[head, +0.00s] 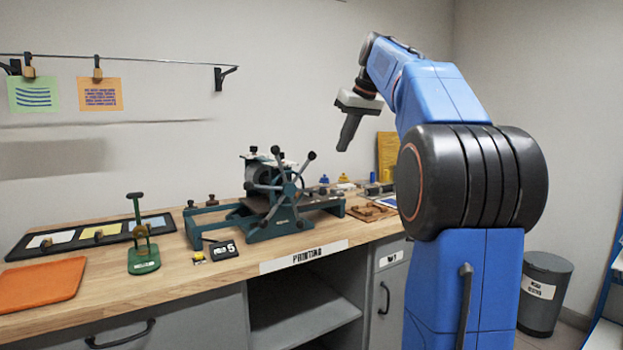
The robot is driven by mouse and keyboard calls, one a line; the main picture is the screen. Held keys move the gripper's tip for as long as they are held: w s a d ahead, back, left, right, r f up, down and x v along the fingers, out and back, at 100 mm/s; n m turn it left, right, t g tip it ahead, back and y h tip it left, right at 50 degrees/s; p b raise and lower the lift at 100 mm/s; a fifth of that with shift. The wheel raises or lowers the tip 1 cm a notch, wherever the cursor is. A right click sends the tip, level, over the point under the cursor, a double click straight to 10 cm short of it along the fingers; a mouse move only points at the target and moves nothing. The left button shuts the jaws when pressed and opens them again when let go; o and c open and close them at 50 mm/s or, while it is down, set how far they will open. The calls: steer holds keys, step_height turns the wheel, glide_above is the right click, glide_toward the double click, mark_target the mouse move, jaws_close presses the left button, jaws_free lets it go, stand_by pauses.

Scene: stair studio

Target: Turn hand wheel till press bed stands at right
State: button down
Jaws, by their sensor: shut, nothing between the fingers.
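The etching press (272,224) stands on the wooden bench in the head view, with a dark green frame. Its hand wheel (288,189) faces the front and has several spokes ending in black knobs. The press bed (227,217) is a flat plate running left to right between the side rails. It seems to reach out to the left of the rollers, but the frame and wheel hide part of it. My gripper (342,148) hangs in the air above and right of the wheel, pointing down. Its fingers are shut and empty, clear of the press.
A green hand tool (142,245), an orange tray (42,286) and a dark tray with coloured cards (95,233) lie left. A number block (223,251) sits before the press. Small bottles and a wooden tray (371,211) stand right. A bin (544,290) is on the floor.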

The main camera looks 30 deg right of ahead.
mark_target(326, 193)
steer(key=x, duration=1.4)
steer(key=shift+a, duration=0.1)
steer(key=shift+f, duration=0.1)
steer(key=shift+f+y, duration=0.9)
steer(key=shift+f, duration=0.2)
steer(key=f+y, duration=0.2)
steer(key=a+f+m+y, duration=0.1)
steer(key=f+y, duration=0.1)
steer(key=a+f+m+y, duration=0.1)
steer(key=f+y, duration=0.1)
steer(key=shift+a+f, duration=0.15)
steer(key=shift+f, duration=0.25)
steer(key=shift+s+a+f, duration=0.1)
steer(key=shift+a+f, duration=0.25)
steer(key=shift+f, duration=0.25)
